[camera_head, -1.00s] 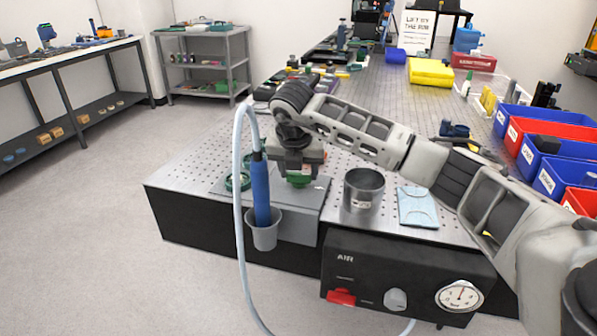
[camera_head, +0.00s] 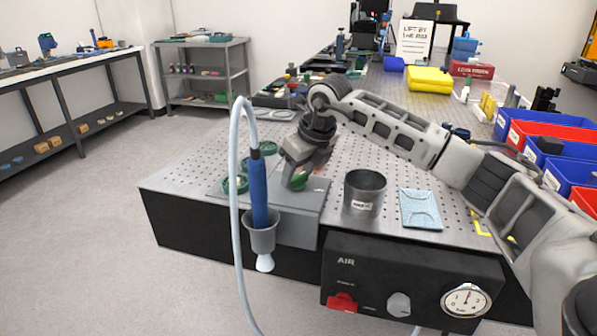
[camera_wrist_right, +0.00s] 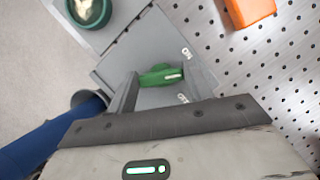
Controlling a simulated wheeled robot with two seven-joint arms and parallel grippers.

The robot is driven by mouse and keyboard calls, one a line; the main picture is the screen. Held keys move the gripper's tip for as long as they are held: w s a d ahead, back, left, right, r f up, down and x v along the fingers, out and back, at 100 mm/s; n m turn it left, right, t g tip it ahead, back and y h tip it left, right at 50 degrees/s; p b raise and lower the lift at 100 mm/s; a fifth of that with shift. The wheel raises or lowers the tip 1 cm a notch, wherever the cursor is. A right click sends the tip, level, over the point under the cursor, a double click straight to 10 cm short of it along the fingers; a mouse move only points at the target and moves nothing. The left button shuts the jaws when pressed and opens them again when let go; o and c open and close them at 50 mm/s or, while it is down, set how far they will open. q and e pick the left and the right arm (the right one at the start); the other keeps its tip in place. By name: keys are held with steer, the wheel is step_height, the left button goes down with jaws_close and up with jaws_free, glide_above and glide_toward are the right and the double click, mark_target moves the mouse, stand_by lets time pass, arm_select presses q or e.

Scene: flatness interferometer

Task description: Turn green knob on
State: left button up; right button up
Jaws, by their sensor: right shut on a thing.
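The green knob (camera_wrist_right: 160,75) sits on a grey panel (camera_wrist_right: 125,55) in the right wrist view. My right gripper (camera_wrist_right: 161,85) is shut on the knob, one finger at each end. In the head view the knob (camera_head: 299,181) is mostly hidden by my right gripper (camera_head: 297,178), which is tilted over the grey box at the bench's front edge. My left gripper is not in view.
A blue wand (camera_head: 259,190) stands in a grey holder left of the gripper, with a pale hose arching above. A dark metal cup (camera_head: 364,192) and a light blue packet (camera_head: 420,209) are to the right. A black AIR unit (camera_head: 345,262) hangs in front.

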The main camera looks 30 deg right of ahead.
steer(key=n+y, duration=0.1)
steer(key=n, duration=0.2)
steer(key=shift+r+p, duration=0.1)
steer(key=shift+p, duration=0.2)
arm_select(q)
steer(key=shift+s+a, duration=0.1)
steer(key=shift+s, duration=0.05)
arm_select(e)
steer(key=shift+n+g+y, duration=0.4)
steer(key=shift+n+y, duration=0.2)
steer(key=shift+n, duration=0.8)
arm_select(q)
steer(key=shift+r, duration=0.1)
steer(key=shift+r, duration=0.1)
arm_select(e)
steer(key=o, duration=1)
steer(key=shift+d, duration=0.1)
